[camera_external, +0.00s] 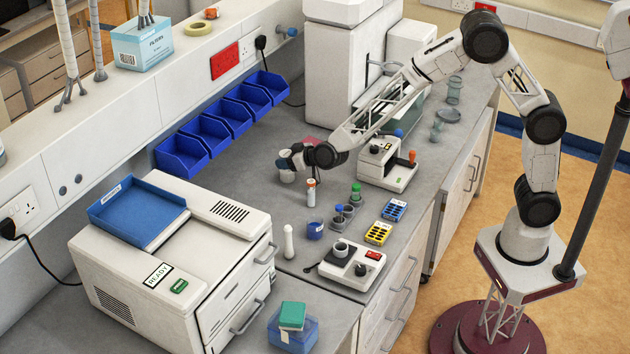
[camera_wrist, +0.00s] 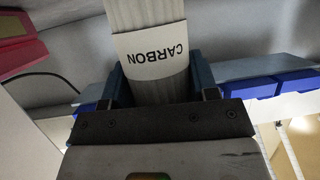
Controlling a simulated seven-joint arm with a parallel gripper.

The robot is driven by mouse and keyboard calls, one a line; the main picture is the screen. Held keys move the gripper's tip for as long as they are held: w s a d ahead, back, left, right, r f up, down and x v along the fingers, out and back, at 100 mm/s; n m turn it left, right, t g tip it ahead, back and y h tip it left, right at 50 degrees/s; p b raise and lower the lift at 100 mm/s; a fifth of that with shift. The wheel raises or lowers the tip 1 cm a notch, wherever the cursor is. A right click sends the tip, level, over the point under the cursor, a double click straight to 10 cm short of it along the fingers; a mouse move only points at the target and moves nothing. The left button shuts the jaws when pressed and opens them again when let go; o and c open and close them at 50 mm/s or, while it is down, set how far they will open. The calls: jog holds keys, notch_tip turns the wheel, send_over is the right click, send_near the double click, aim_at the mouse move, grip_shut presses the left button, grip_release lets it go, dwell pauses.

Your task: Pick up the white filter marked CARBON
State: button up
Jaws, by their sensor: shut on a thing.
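The white filter marked CARBON (camera_wrist: 150,55) is a ribbed whitish cylinder with a pale label band. Its lettering appears upside down in the wrist view. My gripper (camera_wrist: 163,84) is shut on it, with one dark finger on each side. In the external view my gripper (camera_external: 290,161) is over the back part of the grey bench, and the filter (camera_external: 286,175) shows small and pale there. Its lower end is hard to make out, so I cannot tell whether it touches the bench.
A white tube with an orange top (camera_external: 311,193) stands just in front of my gripper. Blue bins (camera_external: 180,155) line the wall behind. A white READY machine (camera_external: 165,270) is at left, and a small white instrument (camera_external: 385,165) is to the right.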

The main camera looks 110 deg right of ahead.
aim_at(286, 153)
jog(key=shift+r, duration=0.2)
jog(key=shift+c, duration=0.4)
jog(key=shift+r, duration=0.55)
notch_tip(286, 153, up, 2)
jog(key=s+a, duration=0.3)
jog(key=s, duration=0.4)
jog(key=s+a+r, duration=0.1)
jog(key=s+a, duration=0.2)
jog(key=s, duration=0.4)
jog(key=shift+s+a+r, duration=0.25)
jog(key=shift+s+a, duration=0.05)
jog(key=shift+a, duration=0.05)
